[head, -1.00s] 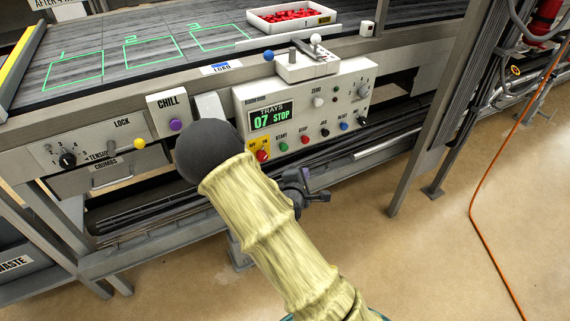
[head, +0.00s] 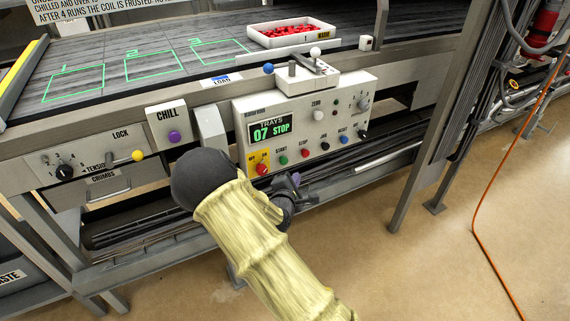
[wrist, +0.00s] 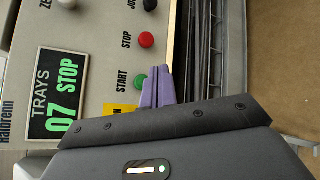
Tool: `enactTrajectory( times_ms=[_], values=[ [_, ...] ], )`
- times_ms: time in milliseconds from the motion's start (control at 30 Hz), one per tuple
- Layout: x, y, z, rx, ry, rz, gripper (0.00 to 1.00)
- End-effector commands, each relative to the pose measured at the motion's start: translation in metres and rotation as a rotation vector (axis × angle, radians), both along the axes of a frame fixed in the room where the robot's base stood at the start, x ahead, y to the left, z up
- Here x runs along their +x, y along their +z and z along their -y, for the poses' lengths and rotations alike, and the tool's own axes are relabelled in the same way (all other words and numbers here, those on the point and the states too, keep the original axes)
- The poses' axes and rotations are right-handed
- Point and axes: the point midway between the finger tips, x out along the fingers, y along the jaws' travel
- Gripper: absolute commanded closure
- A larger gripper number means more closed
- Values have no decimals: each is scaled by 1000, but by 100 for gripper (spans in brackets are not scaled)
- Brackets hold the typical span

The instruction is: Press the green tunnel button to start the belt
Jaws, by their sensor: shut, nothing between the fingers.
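The green START button (head: 283,160) is on the front of the white control box (head: 340,100), left of the red STOP button (head: 305,153). The box's display (head: 271,130) reads TRAYS 07 STOP. My gripper (head: 296,180) is shut and empty, its purple fingertips just below the START button in the head view. In the wrist view the fingertips (wrist: 160,84) partly cover the edge of the green button (wrist: 139,81). I cannot tell whether they touch it. The rest of my gripper is partly hidden behind my sleeved arm.
A red button on a yellow plate (head: 259,163) sits left of START; black and blue buttons are to the right. A purple CHILL button (head: 174,137) is further left. A tray of red pieces (head: 292,32) stands on the belt above.

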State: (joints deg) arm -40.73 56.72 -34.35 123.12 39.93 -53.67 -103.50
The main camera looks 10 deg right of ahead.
Motion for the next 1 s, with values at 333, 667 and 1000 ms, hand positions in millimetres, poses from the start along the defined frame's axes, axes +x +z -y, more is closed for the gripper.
enactTrajectory(
  times_ms=[333,667,1000],
  values=[
    [37,1,-12,0,1,1,100],
    [44,0,-15,1,0,-1,100],
    [43,0,-15,2,0,-1,100]
  ],
)
